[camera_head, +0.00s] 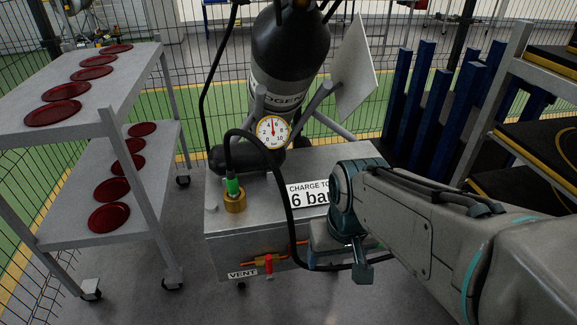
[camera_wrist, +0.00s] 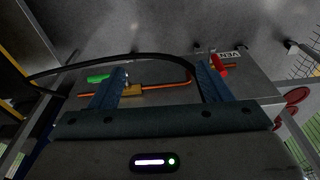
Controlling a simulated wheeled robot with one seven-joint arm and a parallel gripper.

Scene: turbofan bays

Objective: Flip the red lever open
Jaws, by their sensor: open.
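The red lever (camera_head: 268,264) hangs on a brass-coloured pipe on the front of the metal box, beside the "VENT" label (camera_head: 242,274). In the wrist view the red lever (camera_wrist: 219,66) shows at the right finger, partly behind it; I cannot tell whether they touch. My gripper (camera_head: 338,268) is to the right of the lever in the head view. In the wrist view my gripper (camera_wrist: 163,72) is open, its two fingers wide apart with nothing held between them. The "VENT" label appears upside down there.
A green handle (camera_wrist: 98,78) and brass fitting (camera_wrist: 133,90) lie near the left finger. A black hose (camera_head: 290,205) loops down past the box (camera_head: 345,160). A gas cylinder (camera_head: 290,55) stands behind. A trolley with red discs (camera_head: 60,112) is left, a rack (camera_head: 490,100) right.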

